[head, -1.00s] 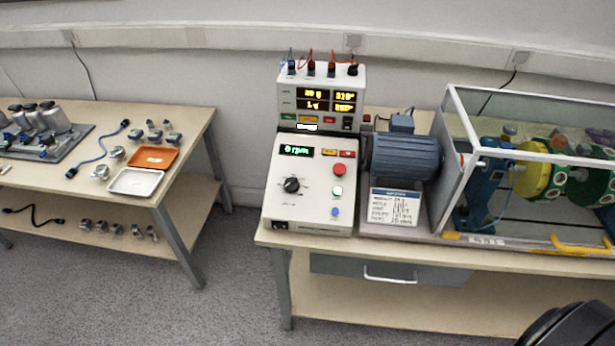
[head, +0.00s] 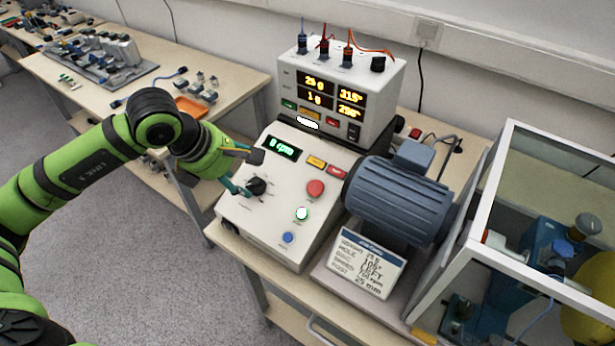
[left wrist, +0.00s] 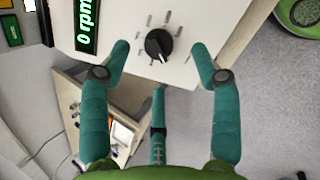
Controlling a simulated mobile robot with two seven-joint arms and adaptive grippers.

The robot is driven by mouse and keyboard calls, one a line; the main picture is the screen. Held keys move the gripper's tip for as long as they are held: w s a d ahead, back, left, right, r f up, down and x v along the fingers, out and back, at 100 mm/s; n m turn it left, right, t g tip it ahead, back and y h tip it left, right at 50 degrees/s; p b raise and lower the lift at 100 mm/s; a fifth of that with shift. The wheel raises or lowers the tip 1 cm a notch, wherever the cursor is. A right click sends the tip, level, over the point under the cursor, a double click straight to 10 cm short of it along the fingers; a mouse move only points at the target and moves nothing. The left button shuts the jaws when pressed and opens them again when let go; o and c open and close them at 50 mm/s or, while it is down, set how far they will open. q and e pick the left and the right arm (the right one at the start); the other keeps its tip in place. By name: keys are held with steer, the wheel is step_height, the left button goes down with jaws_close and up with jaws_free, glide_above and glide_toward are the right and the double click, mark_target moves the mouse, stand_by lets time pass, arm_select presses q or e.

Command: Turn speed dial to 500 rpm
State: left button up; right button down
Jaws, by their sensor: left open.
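The speed dial is a black pointer knob (head: 257,187) on the sloped face of a white control box (head: 262,222). The box's green display (head: 282,148) reads 0 rpm. My left gripper (head: 246,172) is open and empty at the dial's left side, just off the panel. In the left wrist view, the knob (left wrist: 158,45) lies between the two spread teal fingertips (left wrist: 160,53), with a gap on each side. Touch with the knob does not show. Scale ticks fan out around the knob, too small to read. My right gripper is in neither current view.
Beside the dial are a red button (head: 316,188), a lit green button (head: 302,213) and a blue button (head: 288,238). A meter unit (head: 340,95) stands behind the box. A blue-grey motor (head: 400,200) and a printed card (head: 362,262) are to the right.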

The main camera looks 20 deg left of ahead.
mark_target(252, 183)
arm_select(q)
steer(key=f, duration=0.1)
steer(key=f+p, duration=0.1)
steer(key=w, duration=0.1)
steer(key=shift+w+a+f, duration=0.1)
steer(key=shift+a+f, duration=0.25)
steer(key=shift+f, duration=0.05)
steer(key=shift+p+x, duration=0.45)
steer(key=shift+x, duration=0.75)
steer(key=shift+w+d+f, duration=0.15)
steer(key=shift+w+f, duration=0.15)
steer(key=shift+f, duration=0.2)
steer(key=c, duration=1.1)
steer(key=shift+c, duration=0.3)
arm_select(e)
steer(key=a+r, duration=0.1)
steer(key=s+a+r, duration=0.1)
steer(key=shift+a, duration=0.4)
